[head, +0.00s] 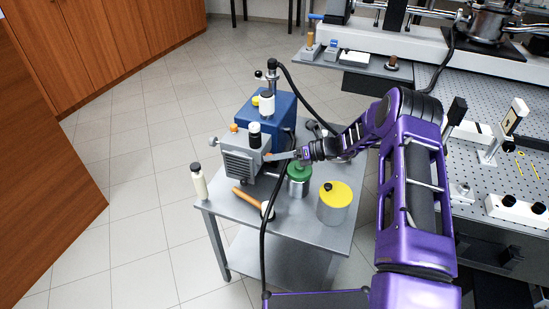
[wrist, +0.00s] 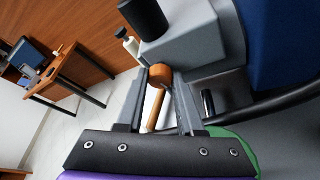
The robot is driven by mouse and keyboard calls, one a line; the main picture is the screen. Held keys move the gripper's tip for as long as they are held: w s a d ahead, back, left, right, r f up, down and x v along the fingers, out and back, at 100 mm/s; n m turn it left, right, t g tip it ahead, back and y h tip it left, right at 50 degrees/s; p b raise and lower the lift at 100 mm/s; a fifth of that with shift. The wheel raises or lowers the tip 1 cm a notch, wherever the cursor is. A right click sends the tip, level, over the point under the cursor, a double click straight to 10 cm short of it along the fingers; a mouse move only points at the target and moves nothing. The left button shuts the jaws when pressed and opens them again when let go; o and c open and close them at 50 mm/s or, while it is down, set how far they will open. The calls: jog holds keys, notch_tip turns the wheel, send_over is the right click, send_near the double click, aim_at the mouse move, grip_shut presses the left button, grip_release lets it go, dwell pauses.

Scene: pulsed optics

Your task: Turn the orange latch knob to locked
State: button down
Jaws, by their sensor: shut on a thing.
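The orange latch knob (wrist: 160,75) shows in the wrist view between my fingertips, at the side of a grey box. My gripper (wrist: 158,84) is shut on this knob. In the head view my gripper (head: 272,157) reaches in from the right to the side of the grey box (head: 242,160) on the cart. I cannot read the latch's position or any mark.
The cart (head: 225,205) also holds a blue box (head: 272,110), a green-topped can (head: 299,180), a yellow-lidded can (head: 335,203), an orange-handled tool (head: 245,197) and a cream bottle (head: 199,181). A black cable crosses near my gripper. Floor is free left of the cart.

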jog(key=shift+w+m+g+y, duration=0.1)
jog(key=shift+m+g+y, duration=0.2)
jog(key=shift+m, duration=0.4)
jog(key=c, duration=0.5)
grip_release()
jog(key=shift+c, duration=0.2)
jog(key=shift+d, duration=0.1)
jog(key=v, duration=1.7)
jog(key=shift+d+b, duration=0.15)
jog(key=shift+b, duration=0.2)
